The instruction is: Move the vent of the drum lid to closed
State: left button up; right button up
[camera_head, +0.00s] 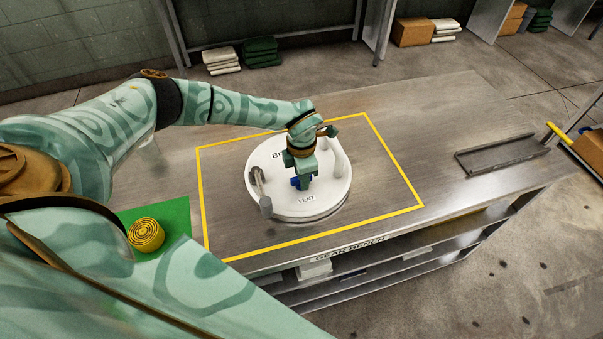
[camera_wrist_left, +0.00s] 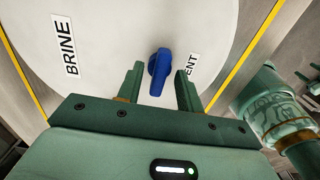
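The drum lid (camera_head: 285,207) is a white disc on the bench, inside a yellow outlined rectangle. It carries the labels BRINE and VENT. The vent is a blue knob (camera_wrist_left: 159,72) on the lid; in the head view the blue vent (camera_head: 296,183) is partly hidden by my left gripper. My left gripper (camera_head: 303,178) points down over the vent. In the left wrist view its fingers (camera_wrist_left: 160,88) are apart, one on each side of the knob, with gaps showing between them and it.
A yellow coil (camera_head: 146,234) sits on a green mat (camera_head: 183,213) at the left. A metal tray (camera_head: 500,153) lies at the bench's right. Bare bench lies between lid and tray.

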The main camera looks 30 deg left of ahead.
pick_arm(q)
notch_tip(320, 180, up, 16)
jog(key=p, duration=0.2)
jog(key=shift+r, duration=0.15)
dwell(0.5)
